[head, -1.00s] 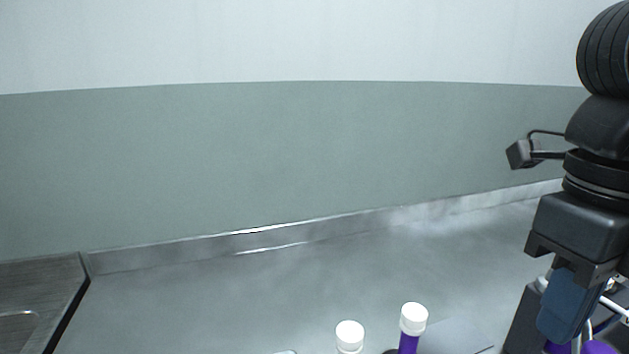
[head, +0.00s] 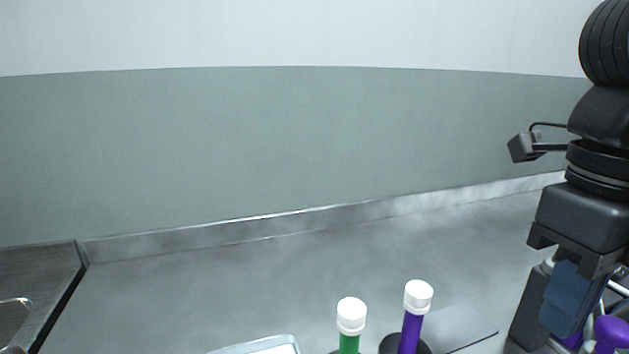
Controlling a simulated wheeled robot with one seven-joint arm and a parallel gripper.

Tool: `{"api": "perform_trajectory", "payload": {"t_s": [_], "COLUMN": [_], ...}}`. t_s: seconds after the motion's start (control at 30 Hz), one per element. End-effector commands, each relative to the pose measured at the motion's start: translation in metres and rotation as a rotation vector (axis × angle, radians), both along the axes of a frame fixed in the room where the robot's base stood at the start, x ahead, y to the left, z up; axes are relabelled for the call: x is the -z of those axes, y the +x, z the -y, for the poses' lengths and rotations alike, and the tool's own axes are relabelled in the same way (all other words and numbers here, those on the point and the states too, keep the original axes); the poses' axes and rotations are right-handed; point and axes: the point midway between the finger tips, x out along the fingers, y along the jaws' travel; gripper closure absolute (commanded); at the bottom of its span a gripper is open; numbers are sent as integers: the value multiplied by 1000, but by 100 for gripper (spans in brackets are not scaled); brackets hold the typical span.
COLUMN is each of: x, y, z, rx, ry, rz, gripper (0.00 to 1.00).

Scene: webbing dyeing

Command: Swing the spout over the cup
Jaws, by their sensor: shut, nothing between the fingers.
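I cannot tell whether one of the tubes is the spout, or whether the gripper touches anything. No cup can be made out.
A green tube (head: 349,343) and a purple tube (head: 411,332), both white-capped, stand at the front. A pale-rimmed tray (head: 285,340) is left of them, a thin flat grey plate (head: 460,326) right. A dark-edged sink unit (head: 62,285) is far left. The middle worktop is clear.

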Motion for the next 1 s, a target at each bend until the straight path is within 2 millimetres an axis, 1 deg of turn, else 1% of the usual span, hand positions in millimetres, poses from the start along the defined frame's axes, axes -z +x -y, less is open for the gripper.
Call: {"api": "perform_trajectory", "payload": {"t_s": [0.17,0.5,1.0], "x": [1,1,0], "y": [-3,-13,-16], "z": [4,17,21], "rx": [0,1,1], "ry": [0,0,0], "rz": [0,0,0], "gripper": [100,100,100]}}
